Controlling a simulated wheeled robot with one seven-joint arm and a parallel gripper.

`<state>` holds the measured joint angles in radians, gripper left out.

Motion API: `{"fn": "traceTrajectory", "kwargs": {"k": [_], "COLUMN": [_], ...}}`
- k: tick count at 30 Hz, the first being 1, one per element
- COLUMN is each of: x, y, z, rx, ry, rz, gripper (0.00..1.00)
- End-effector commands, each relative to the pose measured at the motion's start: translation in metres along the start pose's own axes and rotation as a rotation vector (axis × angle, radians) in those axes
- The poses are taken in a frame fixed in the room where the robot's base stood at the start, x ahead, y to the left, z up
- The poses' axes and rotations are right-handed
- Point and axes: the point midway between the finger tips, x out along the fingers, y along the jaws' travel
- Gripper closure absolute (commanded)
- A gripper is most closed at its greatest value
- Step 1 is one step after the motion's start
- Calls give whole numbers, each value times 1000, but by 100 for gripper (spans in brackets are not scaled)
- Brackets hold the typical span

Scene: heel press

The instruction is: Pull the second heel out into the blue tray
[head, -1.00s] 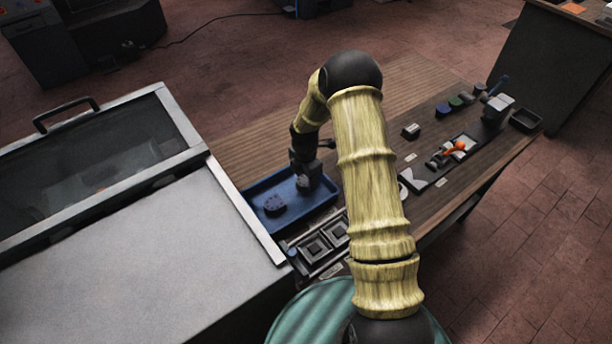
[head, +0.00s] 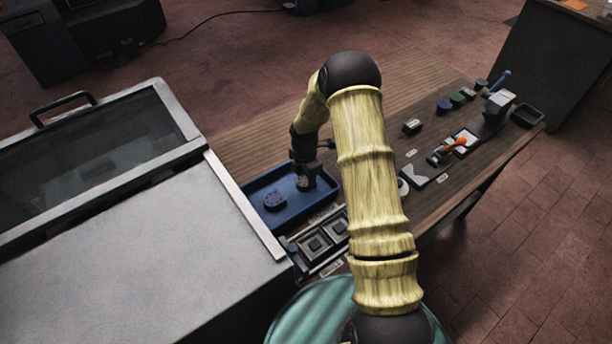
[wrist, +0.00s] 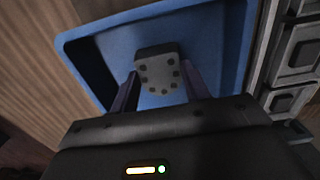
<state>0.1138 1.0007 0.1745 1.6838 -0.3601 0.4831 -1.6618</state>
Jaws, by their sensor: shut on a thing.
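The blue tray (head: 296,210) stands on the table beside the machine's metal edge; it also fills much of the wrist view (wrist: 205,40). A dark heel (head: 274,201) lies in its left part in the head view. My gripper (head: 304,183) is over the right part of the tray. In the wrist view my gripper (wrist: 160,88) is shut on a second, grey heel (wrist: 157,72) with a ring of dark dots on its face. The held heel is inside the tray's outline; whether it touches the tray floor I cannot tell.
An orange-handled tool (head: 455,144) and small coloured pots (head: 457,100) are farther right. The table's back part is bare wood.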

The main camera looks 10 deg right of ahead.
Motion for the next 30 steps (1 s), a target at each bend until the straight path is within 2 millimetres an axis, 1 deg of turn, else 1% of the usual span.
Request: {"fn": "traceTrajectory", "kwargs": {"k": [10, 11, 12, 14, 15, 20, 21, 22, 23, 30], "x": [0, 0, 0, 0, 0, 0, 0, 0, 0, 0], "y": [0, 0, 0, 0, 0, 0, 0, 0, 0, 0], "z": [0, 0, 0, 0, 0, 0, 0, 0, 0, 0], "rx": [0, 0, 0, 0, 0, 0, 0, 0, 0, -1], "ry": [0, 0, 0, 0, 0, 0, 0, 0, 0, 0], "rz": [1, 1, 1, 1, 1, 1, 0, 0, 0, 0], "gripper": [76, 50, 42, 30, 28, 28, 24, 18, 17, 17]}}
